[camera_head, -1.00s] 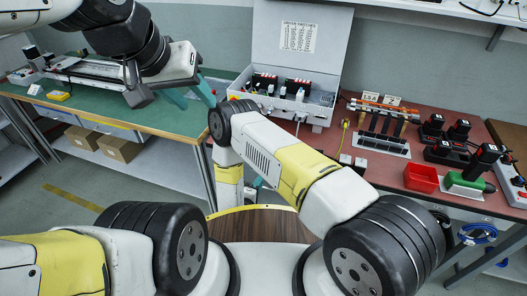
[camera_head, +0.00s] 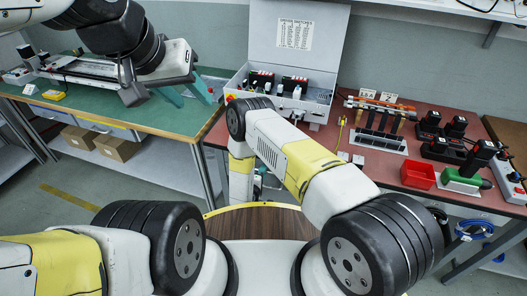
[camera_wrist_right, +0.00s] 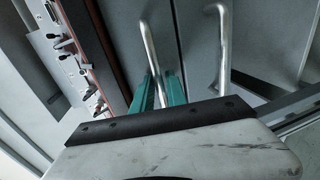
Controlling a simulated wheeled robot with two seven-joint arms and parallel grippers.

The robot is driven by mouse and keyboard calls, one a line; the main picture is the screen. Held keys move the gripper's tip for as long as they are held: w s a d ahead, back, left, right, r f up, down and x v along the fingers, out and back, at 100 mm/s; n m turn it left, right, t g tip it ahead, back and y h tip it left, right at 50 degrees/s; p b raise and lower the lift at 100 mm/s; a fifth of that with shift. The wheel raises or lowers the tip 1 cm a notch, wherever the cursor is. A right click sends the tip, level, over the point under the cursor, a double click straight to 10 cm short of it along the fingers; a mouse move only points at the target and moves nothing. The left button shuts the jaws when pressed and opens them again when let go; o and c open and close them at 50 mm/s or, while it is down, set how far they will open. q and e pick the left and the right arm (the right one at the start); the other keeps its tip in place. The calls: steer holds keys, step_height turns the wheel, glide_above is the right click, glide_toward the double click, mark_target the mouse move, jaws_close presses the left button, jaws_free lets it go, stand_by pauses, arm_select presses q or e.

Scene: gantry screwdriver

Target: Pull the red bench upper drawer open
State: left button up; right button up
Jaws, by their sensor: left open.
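The red bench (camera_head: 325,140) stands at the right in the head view; its drawer fronts are hidden behind my right arm. In the right wrist view, the bench's red edge (camera_wrist_right: 109,45) runs along the left of the grey drawer fronts. A metal bar handle (camera_wrist_right: 147,45), the one nearest that edge, passes between the teal fingers of my right gripper (camera_wrist_right: 160,85). The fingers sit close on both sides of it and look shut on it. A second bar handle (camera_wrist_right: 222,50) is to the right, free. My left gripper (camera_head: 190,92) is open and empty above the green bench.
The green bench (camera_head: 110,100) is at the left, with a linear rail device (camera_head: 75,68). The red bench carries an open grey electrical box (camera_head: 290,95), a red bin (camera_head: 418,175), a green power tool (camera_head: 462,183) and several battery chargers.

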jaws_close()
stand_by(1.3)
